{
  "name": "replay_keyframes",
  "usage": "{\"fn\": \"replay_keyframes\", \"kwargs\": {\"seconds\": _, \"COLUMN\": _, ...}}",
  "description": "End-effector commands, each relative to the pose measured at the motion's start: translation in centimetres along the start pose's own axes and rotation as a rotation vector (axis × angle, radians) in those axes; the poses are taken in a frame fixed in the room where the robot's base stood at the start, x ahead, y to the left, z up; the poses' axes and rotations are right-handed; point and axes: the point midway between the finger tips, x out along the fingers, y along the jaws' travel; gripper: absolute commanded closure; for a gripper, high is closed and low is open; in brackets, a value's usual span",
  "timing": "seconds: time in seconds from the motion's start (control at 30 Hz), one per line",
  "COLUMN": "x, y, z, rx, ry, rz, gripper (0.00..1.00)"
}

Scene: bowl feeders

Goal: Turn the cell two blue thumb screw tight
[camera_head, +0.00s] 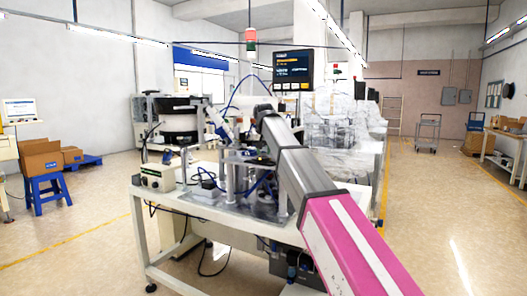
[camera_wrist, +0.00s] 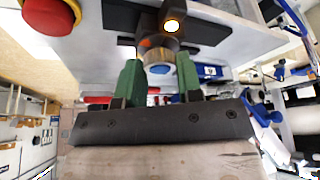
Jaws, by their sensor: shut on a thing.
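In the wrist view, my gripper (camera_wrist: 159,72) has two green fingers, one on each side of a round knob. The knob is the blue thumb screw (camera_wrist: 159,68), with a knurled metal-coloured rim and a blue face turned towards the camera. My gripper is shut on it. The screw sits below a dark fitting with a glowing orange-white light (camera_wrist: 172,26). In the head view, my arm reaches forward over the machine table (camera_head: 165,205) and hides the gripper and the screw.
A red push button (camera_wrist: 48,14) is at the upper left of the wrist view. A monitor (camera_head: 292,68) is above.

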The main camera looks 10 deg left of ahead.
Motion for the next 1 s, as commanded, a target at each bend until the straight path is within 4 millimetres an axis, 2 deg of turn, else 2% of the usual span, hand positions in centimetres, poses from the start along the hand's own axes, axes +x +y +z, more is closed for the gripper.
{"fn": "replay_keyframes", "kwargs": {"seconds": 0.23, "x": 0.0, "y": 0.0, "z": 0.0, "rx": -0.001, "ry": -0.001, "rz": 0.001, "gripper": 0.9}}
{"fn": "replay_keyframes", "kwargs": {"seconds": 0.27, "x": 0.0, "y": 0.0, "z": 0.0, "rx": -0.001, "ry": -0.001, "rz": 0.001, "gripper": 0.63}}
{"fn": "replay_keyframes", "kwargs": {"seconds": 0.33, "x": 0.0, "y": 0.0, "z": 0.0, "rx": -0.001, "ry": -0.001, "rz": 0.001, "gripper": 0.41}}
{"fn": "replay_keyframes", "kwargs": {"seconds": 0.6, "x": 0.0, "y": 0.0, "z": 0.0, "rx": -0.001, "ry": -0.001, "rz": 0.0, "gripper": 0.41}}
{"fn": "replay_keyframes", "kwargs": {"seconds": 0.73, "x": -0.7, "y": 0.0, "z": 0.0, "rx": -0.001, "ry": 0.0, "rz": 0.0, "gripper": 0.41}}
{"fn": "replay_keyframes", "kwargs": {"seconds": 0.87, "x": -2.5, "y": 0.0, "z": 0.0, "rx": -0.002, "ry": 0.001, "rz": -0.001, "gripper": 0.41}}
{"fn": "replay_keyframes", "kwargs": {"seconds": 1.0, "x": -5.2, "y": 0.0, "z": -0.1, "rx": -0.002, "ry": 0.001, "rz": -0.001, "gripper": 0.41}}
